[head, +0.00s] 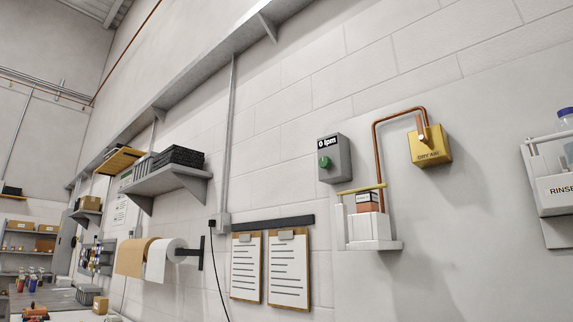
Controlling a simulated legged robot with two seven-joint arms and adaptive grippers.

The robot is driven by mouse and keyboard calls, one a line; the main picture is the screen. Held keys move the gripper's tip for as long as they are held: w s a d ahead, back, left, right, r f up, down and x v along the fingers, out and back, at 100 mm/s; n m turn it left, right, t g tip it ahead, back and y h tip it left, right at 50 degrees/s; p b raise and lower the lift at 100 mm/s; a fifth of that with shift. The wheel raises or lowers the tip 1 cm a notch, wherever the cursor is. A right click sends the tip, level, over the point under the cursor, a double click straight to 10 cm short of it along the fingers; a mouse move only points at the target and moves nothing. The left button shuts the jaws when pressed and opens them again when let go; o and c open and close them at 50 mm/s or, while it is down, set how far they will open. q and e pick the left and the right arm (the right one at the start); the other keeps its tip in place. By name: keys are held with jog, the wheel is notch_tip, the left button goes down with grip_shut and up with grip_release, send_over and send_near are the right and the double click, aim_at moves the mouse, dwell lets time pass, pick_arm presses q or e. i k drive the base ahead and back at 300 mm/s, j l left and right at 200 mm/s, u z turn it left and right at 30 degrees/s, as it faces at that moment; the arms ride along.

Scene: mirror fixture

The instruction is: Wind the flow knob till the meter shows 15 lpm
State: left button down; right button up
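The flow meter (335,158) is a grey box on the white wall, right of the picture's middle. Its dark display (327,143) reads 0 lpm. The green flow knob (325,162) sits on the box's front, below the display. A yellow box marked DRY AIR (430,146) hangs to the right of the meter, with a copper pipe (376,150) running from it down to a white wall fixture (367,228). Neither of my grippers shows in the head view.
Two clipboards (267,268) hang below and left of the meter. Paper rolls (160,259) and a wall shelf (168,181) with dark trays are at the left. A RINSE holder (557,190) is at the right edge.

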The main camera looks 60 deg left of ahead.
aim_at(325, 162)
jog(key=u, duration=1.55)
